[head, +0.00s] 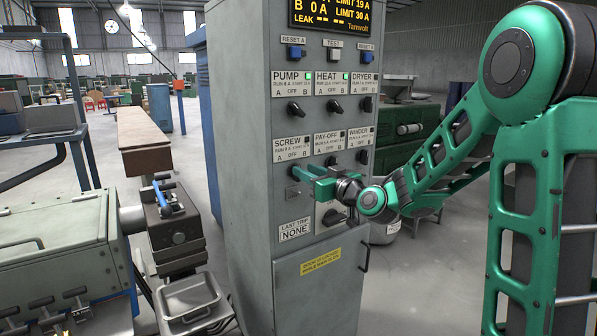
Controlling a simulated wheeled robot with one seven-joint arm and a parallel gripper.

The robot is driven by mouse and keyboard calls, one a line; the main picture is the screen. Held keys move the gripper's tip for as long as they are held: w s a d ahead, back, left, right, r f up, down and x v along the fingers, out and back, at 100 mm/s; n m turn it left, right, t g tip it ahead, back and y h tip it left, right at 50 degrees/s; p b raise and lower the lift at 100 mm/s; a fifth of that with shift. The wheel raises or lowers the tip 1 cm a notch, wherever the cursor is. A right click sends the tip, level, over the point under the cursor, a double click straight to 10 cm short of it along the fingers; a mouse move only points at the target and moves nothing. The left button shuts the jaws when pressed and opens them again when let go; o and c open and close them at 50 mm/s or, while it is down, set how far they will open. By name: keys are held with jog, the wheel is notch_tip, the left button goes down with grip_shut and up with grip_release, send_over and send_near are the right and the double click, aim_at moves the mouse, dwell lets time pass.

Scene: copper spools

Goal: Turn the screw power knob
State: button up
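The grey control cabinet (245,215) stands in the middle of the head view. Its SCREW label (291,147) is at the left of the lower row, marked A, OFF and B. A dark knob, the screw power knob (293,170), shows partly below that label. My gripper (300,176) reaches in from the right, its green fingers pointing left just below and beside this knob. I cannot tell whether it touches the knob or how far its fingers are apart. The knob's exact setting is too small to tell.
The PAY-OFF knob (329,162) and WINDER knob (362,157) are close to the right, above my gripper. The PUMP knob (294,109) and HEAT knob (334,106) are higher. A larger dark knob (333,217) is below. A machine (60,250) stands at the left.

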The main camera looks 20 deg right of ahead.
jog(key=shift+x, duration=1.95)
jog(key=shift+c, duration=0.2)
grip_shut()
jog(key=shift+w+d+f+m, duration=0.1)
jog(key=shift+d+m, duration=0.15)
jog(key=shift+m, duration=1.2)
jog(key=shift+w+d+f+m, duration=0.1)
jog(key=shift+d+m, duration=0.2)
jog(key=shift+m, duration=1.2)
jog(key=shift+d+f+m, duration=0.1)
jog(key=shift+d+m, duration=0.15)
jog(key=shift+m, duration=1.2)
jog(key=shift+o, duration=0.2)
grip_release()
